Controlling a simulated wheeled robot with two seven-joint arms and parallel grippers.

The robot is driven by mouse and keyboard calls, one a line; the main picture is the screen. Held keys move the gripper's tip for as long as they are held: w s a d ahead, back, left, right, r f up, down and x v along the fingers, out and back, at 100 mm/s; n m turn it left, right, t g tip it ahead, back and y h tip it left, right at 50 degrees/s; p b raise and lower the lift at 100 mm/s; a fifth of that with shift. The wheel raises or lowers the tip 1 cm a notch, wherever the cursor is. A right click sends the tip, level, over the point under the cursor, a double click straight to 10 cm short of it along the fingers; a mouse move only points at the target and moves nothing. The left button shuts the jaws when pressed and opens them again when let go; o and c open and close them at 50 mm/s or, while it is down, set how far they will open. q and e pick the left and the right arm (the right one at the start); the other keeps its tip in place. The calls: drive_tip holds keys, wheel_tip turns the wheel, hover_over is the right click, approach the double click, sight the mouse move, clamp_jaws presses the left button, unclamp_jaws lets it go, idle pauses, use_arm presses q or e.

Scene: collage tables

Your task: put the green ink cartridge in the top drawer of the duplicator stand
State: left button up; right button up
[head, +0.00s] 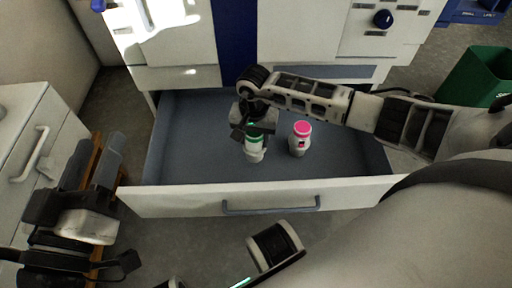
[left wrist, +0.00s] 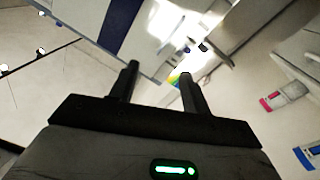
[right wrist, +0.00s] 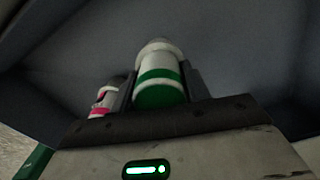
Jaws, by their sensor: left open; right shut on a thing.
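The green ink cartridge (head: 255,150), white with green bands, is upright inside the open drawer (head: 190,198) of the duplicator stand (head: 285,35). My right gripper (head: 252,128) reaches into the drawer from above and is shut on it. In the right wrist view the cartridge (right wrist: 158,70) sits between the fingers; whether its base touches the drawer floor I cannot tell. My left gripper (head: 97,150) is open and empty, outside the drawer to its left. Its two parted fingers also show in the left wrist view (left wrist: 159,75).
A white cartridge with a pink top (head: 301,138) stands in the drawer just right of the green one; it also shows in the right wrist view (right wrist: 104,99). A white cabinet (head: 25,150) is at left. A green bin (head: 476,80) stands at right. The drawer's right side is free.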

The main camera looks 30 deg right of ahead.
sight(254, 147)
wheel_tip(254, 147, down, 4)
drive_tip(key=shift+f+b, duration=0.15)
drive_tip(key=shift+b, duration=0.7)
use_arm(q)
drive_tip(key=r+m, duration=0.1)
drive_tip(key=r+m+t+h, duration=0.1)
drive_tip(key=w+r+m+t, duration=0.1)
drive_tip(key=shift+a+r, duration=0.25)
use_arm(e)
drive_tip(key=shift+f, duration=0.1)
drive_tip(key=shift+f, duration=0.1)
drive_tip(key=o, duration=1.1)
drive_tip(key=shift+c, duration=0.2)
use_arm(q)
drive_tip(key=shift+r+h, duration=0.25)
drive_tip(key=shift+h, duration=0.25)
drive_tip(key=shift+r, duration=0.1)
